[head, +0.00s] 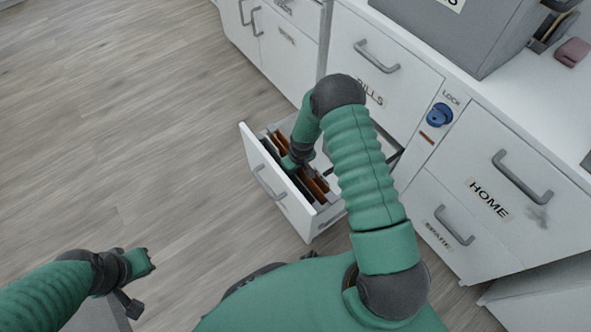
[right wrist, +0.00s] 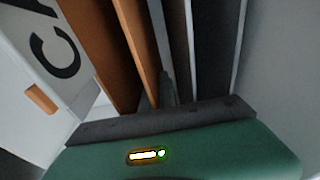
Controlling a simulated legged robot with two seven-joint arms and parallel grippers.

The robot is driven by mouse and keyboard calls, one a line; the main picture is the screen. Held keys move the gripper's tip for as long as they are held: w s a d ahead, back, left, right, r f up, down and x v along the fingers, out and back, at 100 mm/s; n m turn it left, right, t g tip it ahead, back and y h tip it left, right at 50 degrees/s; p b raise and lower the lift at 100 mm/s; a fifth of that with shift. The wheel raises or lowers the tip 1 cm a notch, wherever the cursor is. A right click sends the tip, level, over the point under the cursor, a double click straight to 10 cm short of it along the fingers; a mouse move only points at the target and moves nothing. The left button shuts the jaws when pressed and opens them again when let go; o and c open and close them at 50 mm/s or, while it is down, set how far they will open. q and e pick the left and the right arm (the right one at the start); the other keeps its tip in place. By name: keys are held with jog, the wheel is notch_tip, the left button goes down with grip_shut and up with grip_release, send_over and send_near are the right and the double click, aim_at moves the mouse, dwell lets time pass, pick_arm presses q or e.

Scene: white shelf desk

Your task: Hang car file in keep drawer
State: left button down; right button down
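The open drawer (head: 318,226) is pulled out from the white desk, and several dark and orange-brown files (head: 316,188) stand in it. Whether this is the keep drawer cannot be read. My right gripper (head: 296,162) is down in the drawer among the files, its fingertips mostly hidden. In the right wrist view, a grey finger (right wrist: 168,90) lies between brown and dark files. A white face (right wrist: 38,40) with a large dark "C" and a partial second letter is at the left, beside an orange tab (right wrist: 41,98); it may be the car file. My left gripper (head: 146,262) is away over the floor at lower left.
The BILLS drawer (head: 385,85), HOME drawer (head: 500,190) and SPARE drawer (head: 440,225) are closed. A blue lock knob (head: 439,115) sits between them. A grey box (head: 470,35) stands on the desk top. Bare wooden floor (head: 130,130) lies left of the open drawer.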

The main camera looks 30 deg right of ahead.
jog(key=c, duration=1.6)
grip_release()
jog(key=r+p, duration=0.2)
jog(key=r, duration=0.3)
jog(key=s+r+p, duration=0.1)
jog(key=r+p, duration=0.2)
jog(key=r, duration=0.2)
jog(key=s+r+p, duration=0.1)
jog(key=r+p, duration=0.2)
jog(key=r, duration=0.3)
jog(key=shift+s+d, duration=0.1)
jog(key=shift+s, duration=0.05)
jog(key=shift+s+r, duration=0.1)
jog(key=shift+r, duration=0.2)
